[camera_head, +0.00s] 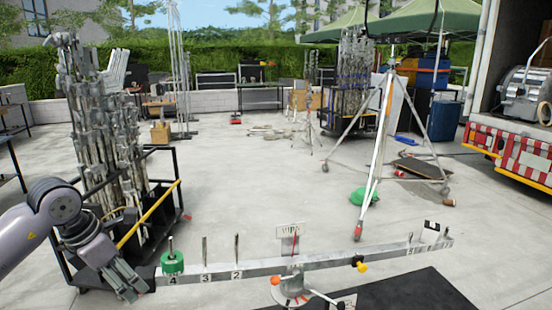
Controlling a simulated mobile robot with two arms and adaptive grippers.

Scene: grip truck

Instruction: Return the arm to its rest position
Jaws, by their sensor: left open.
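My left arm comes in from the left edge. Its gripper (128,292) points down and to the right at the lower left of the head view. It is open, and I see nothing between its fingers. It is just left of the near-left end of a long grey balance beam (330,258). A green ring weight (172,263) sits on the peg above number 4 at that end. I cannot tell the exact gap between gripper and beam. My right gripper is not in view.
A cart (166,200) of stacked metal stands with a yellow bar is close behind my left arm. A white tripod stand (375,150) on casters is beyond the beam. A truck (515,155) is at the right. Open concrete floor lies in the middle.

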